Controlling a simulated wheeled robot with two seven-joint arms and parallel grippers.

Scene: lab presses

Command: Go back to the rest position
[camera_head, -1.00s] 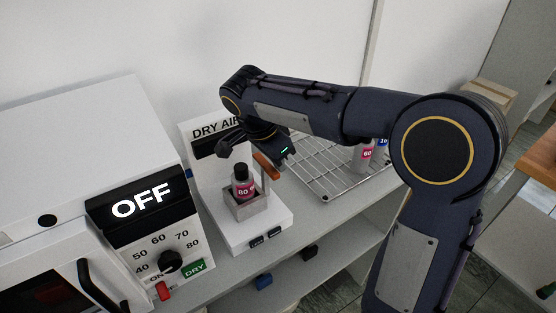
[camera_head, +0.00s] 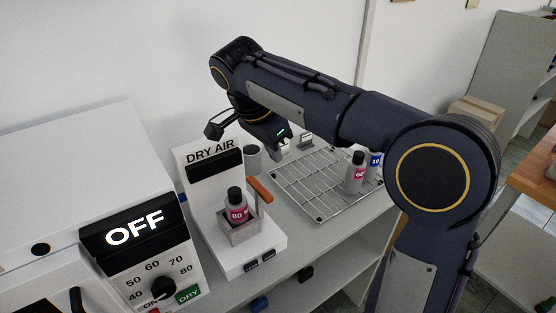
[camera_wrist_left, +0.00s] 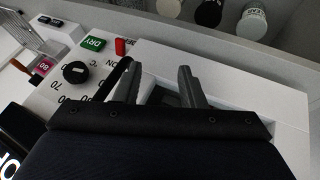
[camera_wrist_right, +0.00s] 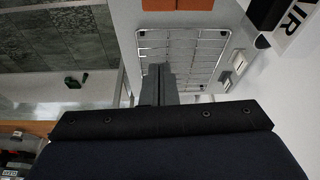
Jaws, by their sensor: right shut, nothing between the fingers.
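My right arm crosses the head view from the right. Its gripper (camera_head: 277,144) hangs beyond the dry-air stand (camera_head: 237,251), above the shelf by the wire rack. In the right wrist view the two fingers of this gripper (camera_wrist_right: 158,72) are together with nothing between them, in front of the rack. My left gripper (camera_wrist_left: 156,80) shows only in the left wrist view, its fingers apart and empty, over the white heater box. A dark-capped bottle labelled 80 (camera_head: 236,205) stands upright in the stand's holder, clear of both grippers.
The wire rack (camera_head: 318,187) carries bottles labelled 60 (camera_head: 355,172) and 10 (camera_head: 375,164). A grey cup (camera_head: 253,158) and an orange handle (camera_head: 259,189) are near the stand. The box with the OFF display (camera_head: 134,232) fills the left. Open space lies above the rack.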

